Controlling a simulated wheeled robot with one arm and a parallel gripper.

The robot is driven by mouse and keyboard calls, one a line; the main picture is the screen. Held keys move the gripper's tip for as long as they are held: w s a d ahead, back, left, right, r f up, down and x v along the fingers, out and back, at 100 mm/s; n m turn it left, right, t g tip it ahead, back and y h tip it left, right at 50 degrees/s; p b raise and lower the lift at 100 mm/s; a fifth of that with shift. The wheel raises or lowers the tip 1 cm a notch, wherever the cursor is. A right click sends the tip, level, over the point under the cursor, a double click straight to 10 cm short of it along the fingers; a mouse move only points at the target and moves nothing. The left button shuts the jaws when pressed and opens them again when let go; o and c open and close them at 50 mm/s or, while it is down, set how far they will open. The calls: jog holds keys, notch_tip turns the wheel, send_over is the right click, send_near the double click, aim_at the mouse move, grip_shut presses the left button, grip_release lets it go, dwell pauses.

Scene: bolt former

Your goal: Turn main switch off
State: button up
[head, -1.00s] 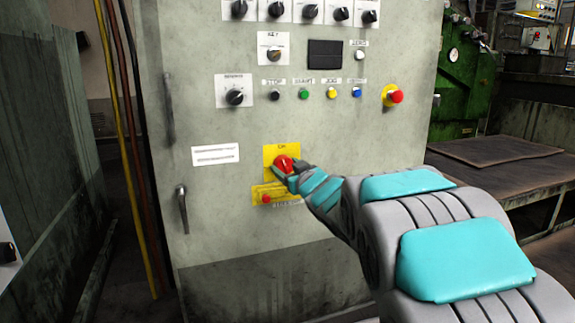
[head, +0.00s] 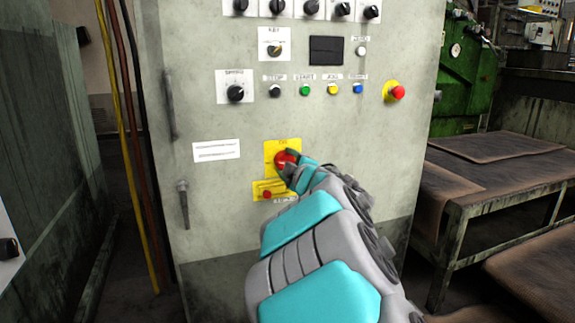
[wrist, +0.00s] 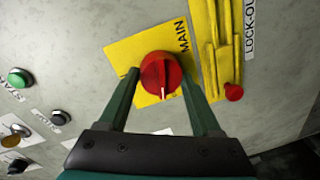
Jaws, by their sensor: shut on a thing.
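The main switch is a red round knob (head: 284,161) on a yellow plate (head: 270,147), low on the front of the grey control cabinet. In the wrist view the red knob (wrist: 161,75) sits between the two green fingers, with a dark slot and a white mark pointing toward the bottom of that picture. The plate there reads "MAIN". My gripper (head: 289,166) is shut on the knob, one finger on each side. In the head view my gripper partly hides the knob's right side.
A yellow lock-out bar (wrist: 224,45) with a small red knob (wrist: 233,92) is beside the switch. Above are push buttons, selectors and a red emergency stop (head: 397,92). A door handle (head: 183,205) sticks out at left. A bench (head: 480,190) stands at right.

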jog(key=shift+n, duration=1.3)
jog(key=shift+a, duration=0.1)
jog(key=o, duration=1.4)
jog(key=shift+c, duration=0.2)
jog(key=shift+s, duration=0.15)
jog(key=v, duration=0.7)
jog(key=shift+s, duration=0.3)
